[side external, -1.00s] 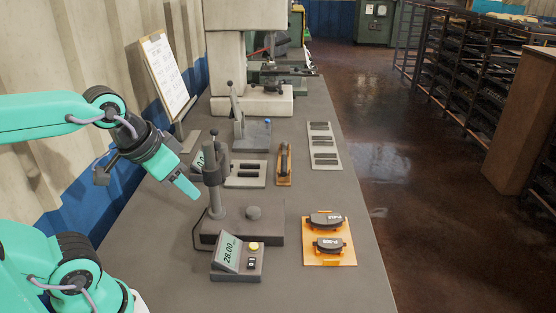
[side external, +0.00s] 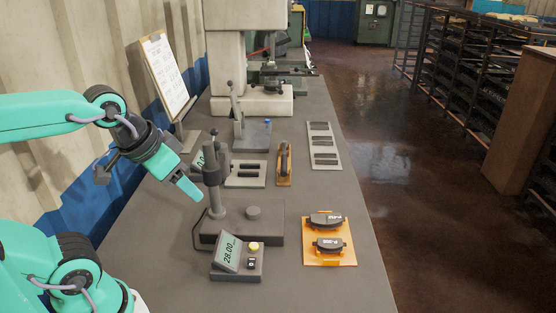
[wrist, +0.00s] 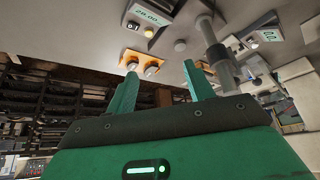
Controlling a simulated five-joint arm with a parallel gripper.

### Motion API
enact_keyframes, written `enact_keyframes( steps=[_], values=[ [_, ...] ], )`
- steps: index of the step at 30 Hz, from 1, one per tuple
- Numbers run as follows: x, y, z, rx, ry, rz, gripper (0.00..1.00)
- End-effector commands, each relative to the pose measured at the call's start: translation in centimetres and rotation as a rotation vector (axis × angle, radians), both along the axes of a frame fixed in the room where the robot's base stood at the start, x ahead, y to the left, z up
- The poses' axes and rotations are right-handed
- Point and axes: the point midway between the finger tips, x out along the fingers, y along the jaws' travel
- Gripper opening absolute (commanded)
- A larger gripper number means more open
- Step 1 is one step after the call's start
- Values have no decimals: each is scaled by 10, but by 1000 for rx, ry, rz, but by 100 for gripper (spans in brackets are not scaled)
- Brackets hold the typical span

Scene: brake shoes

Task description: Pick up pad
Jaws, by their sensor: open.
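Two dark brake pads, the rear pad (side external: 325,219) and the front pad (side external: 328,244), sit on an orange plate (side external: 346,259) at the right front of the bench in the side view. The wrist view shows them small and far off, one pad (wrist: 151,70) near the middle of the plate (wrist: 127,54). My gripper (side external: 190,187) is in the air left of the gauge post, well apart from the pads. In the wrist view my gripper (wrist: 158,85) has its two green fingers spread, with nothing between them.
A gauge stand with a post (side external: 213,195) and a display reading 28.00 (side external: 238,257) stand between my gripper and the pads. Behind are a slotted grey tray (side external: 245,183), an orange-based tool (side external: 284,178) and a pale plate with dark strips (side external: 324,155).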

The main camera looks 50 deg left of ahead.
Motion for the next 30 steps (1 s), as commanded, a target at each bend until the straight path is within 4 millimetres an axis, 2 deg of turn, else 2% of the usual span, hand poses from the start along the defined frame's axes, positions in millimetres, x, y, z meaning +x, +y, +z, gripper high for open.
enact_keyframes(
  steps=[5,11,21,30],
  values=[
    [9,-1,5,6,15,-18,53],
    [34,-4,14,25,53,-66,53],
    [96,-15,25,64,135,-181,53],
    [154,-27,17,96,207,-287,53]
  ],
)
